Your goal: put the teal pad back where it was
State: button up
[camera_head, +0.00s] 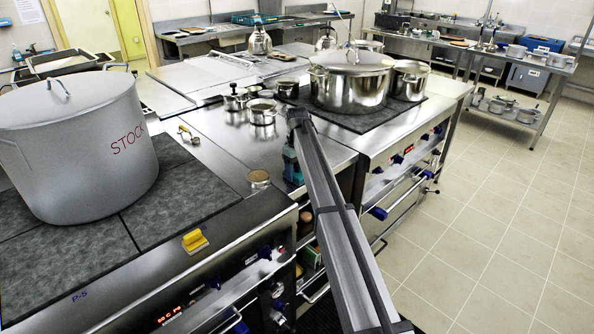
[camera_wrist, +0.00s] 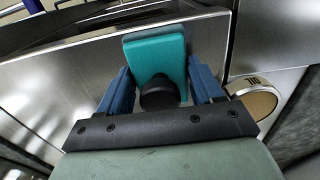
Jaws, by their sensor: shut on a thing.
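The teal pad (camera_wrist: 155,48) is a flat rectangular block with a round black knob (camera_wrist: 158,94) facing my wrist camera. My gripper (camera_wrist: 160,76) has its blue fingers on both sides of the pad and is shut on it. In the head view my gripper (camera_head: 292,168) is beside the right end of the near stove, at the front of the steel counter. The pad is too small and too covered by my arm to tell clearly there. In the wrist view a steel surface lies behind the pad; I cannot tell whether they touch.
A tan-topped round tin (camera_head: 259,179) stands close left of my gripper and shows in the wrist view (camera_wrist: 252,100). A yellow pad (camera_head: 195,241) sits on the near stove's front edge. A large stockpot (camera_head: 75,150) stands left. Small pots (camera_head: 262,112) and a lidded pot (camera_head: 352,82) stand behind.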

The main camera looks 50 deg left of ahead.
aim_at(297, 163)
jog(key=shift+f, duration=0.1)
jog(key=o, duration=1)
notch_tip(297, 163, up, 12)
jog(key=shift+r, duration=0.15)
